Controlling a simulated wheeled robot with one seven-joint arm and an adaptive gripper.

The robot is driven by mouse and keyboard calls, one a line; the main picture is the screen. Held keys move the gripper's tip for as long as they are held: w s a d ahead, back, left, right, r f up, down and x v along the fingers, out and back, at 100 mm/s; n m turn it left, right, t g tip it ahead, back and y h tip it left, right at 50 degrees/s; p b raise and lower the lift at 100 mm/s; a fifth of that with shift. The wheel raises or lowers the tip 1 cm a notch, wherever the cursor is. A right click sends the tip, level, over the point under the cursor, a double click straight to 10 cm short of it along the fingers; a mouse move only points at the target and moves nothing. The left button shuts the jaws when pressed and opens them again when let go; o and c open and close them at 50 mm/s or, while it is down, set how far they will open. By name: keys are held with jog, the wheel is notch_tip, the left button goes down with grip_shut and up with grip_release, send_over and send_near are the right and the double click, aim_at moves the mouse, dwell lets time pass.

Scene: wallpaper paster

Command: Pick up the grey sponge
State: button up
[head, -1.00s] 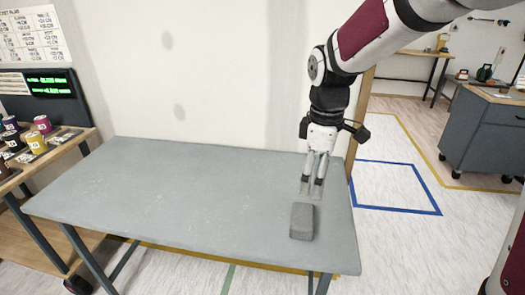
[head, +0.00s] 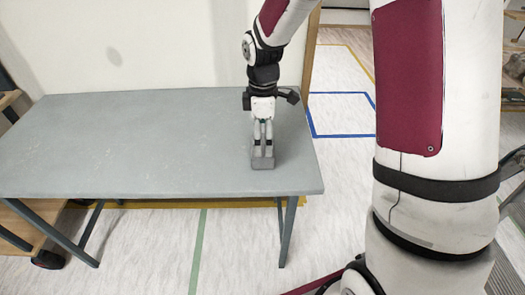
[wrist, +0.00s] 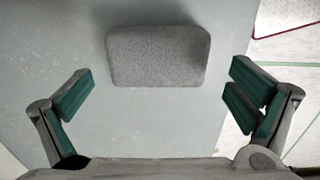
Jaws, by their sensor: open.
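The grey sponge (head: 263,163) is a small block lying on the grey table (head: 130,150) near its right front corner. In the wrist view the sponge (wrist: 158,56) lies flat at the top middle, ahead of the fingertips and across the gap between them. My gripper (head: 263,152) points down just above or behind the sponge in the head view; whether it touches cannot be told there. In the wrist view my gripper (wrist: 160,95) is open, with green-padded fingers wide apart and nothing between them. The fingers hide part of the sponge's back in the head view.
The rest of the table top is bare. The table's right edge is close to the sponge, with floor beyond it. A wall (head: 150,45) stands behind the table. A blue floor outline (head: 340,115) lies to the right. A wooden shelf unit (head: 20,225) stands at the left.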

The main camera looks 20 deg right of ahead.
aim_at(263, 145)
notch_tip(263, 145, down, 5)
jog(key=shift+w+f+b, duration=0.1)
jog(key=shift+b, duration=0.45)
jog(key=shift+c, duration=0.2)
jog(key=c, duration=0.7)
jog(key=shift+r, duration=0.7)
jog(key=r, duration=0.1)
jog(key=s+d+r+p, duration=0.1)
jog(key=shift+r, duration=0.3)
jog(key=s+d, duration=0.2)
jog(key=s, duration=0.2)
jog(key=s+d+p, duration=0.1)
jog(key=s+d, duration=0.2)
jog(key=s, duration=0.1)
jog(key=s+d+r+p, duration=0.1)
jog(key=s+d, duration=0.2)
jog(key=s, duration=0.1)
jog(key=shift+d+r, duration=0.1)
jog(key=shift+d, duration=0.15)
